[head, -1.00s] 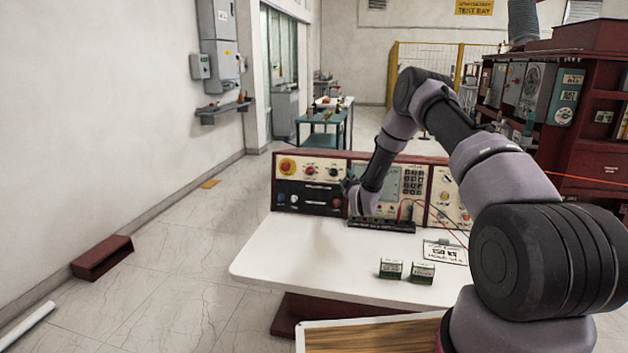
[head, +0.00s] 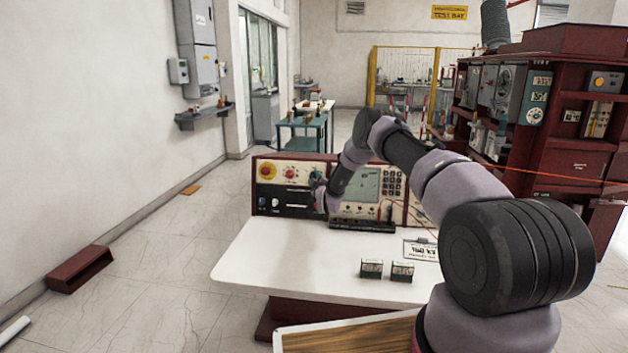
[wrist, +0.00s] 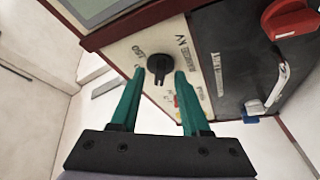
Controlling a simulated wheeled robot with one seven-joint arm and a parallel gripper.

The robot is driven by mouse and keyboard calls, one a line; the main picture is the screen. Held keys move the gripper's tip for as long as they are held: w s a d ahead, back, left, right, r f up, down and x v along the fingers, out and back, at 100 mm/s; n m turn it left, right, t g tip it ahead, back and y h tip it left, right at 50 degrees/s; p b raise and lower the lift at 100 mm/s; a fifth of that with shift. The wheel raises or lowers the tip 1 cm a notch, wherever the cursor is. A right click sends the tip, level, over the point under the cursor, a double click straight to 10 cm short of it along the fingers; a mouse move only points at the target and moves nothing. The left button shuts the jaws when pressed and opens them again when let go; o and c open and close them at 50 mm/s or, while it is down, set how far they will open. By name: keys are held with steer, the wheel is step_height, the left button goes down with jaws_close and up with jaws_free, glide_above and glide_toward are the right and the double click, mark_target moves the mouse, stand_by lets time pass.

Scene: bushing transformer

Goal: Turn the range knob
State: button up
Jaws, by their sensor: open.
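A black pointer knob (wrist: 158,68), which I take for the range knob, sits on a cream panel with printed markings in the wrist view. My gripper (wrist: 160,74) is open, its two green fingers on either side of the knob, with visible gaps. I cannot tell how far the tips are from the panel. In the head view my gripper (head: 318,186) is at the left part of the console (head: 270,190), partly covering the knob area. A red knob (head: 289,171) and a larger red knob on yellow (head: 267,171) are to its left.
A red switch handle (wrist: 288,18) and a pale lever (wrist: 278,84) are right of the fingers in the wrist view. The white desk (head: 265,255) holds two small boxes (head: 402,271) and a sign (head: 421,250). The desk's left part is clear.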

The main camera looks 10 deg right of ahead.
steer(key=shift+w, duration=0.1)
jaws_close()
